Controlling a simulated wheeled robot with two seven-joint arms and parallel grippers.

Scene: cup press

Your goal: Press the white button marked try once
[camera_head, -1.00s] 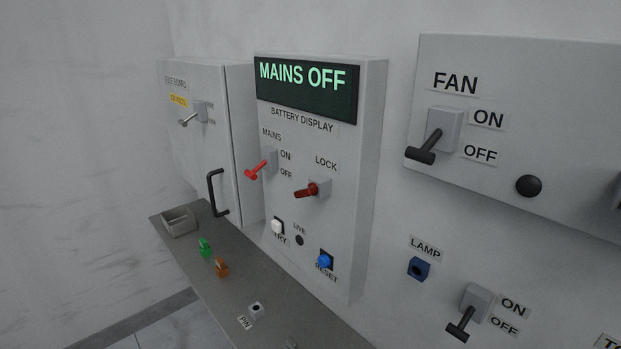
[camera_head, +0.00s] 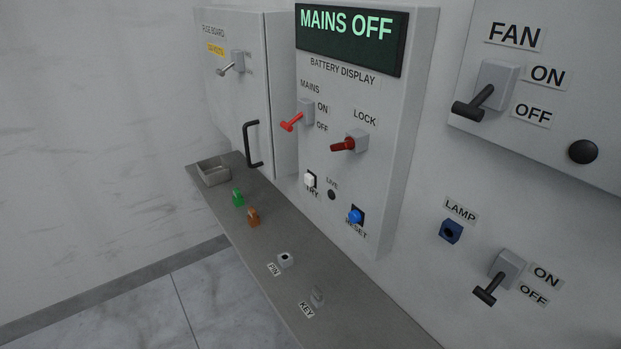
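The white button (camera_head: 310,181) sits low on the front of the grey battery display box, above a label reading TRY that it partly covers. The box's screen (camera_head: 350,38) reads MAINS OFF in green letters. Neither of my grippers shows in the head view.
A blue RESET button (camera_head: 356,216) and a dark LIVE lamp (camera_head: 332,195) are right of the white button. Red MAINS (camera_head: 293,121) and LOCK (camera_head: 343,144) levers are above. A grey shelf (camera_head: 245,238) below bears a tray (camera_head: 213,174) and green (camera_head: 237,198) and orange (camera_head: 253,217) pieces.

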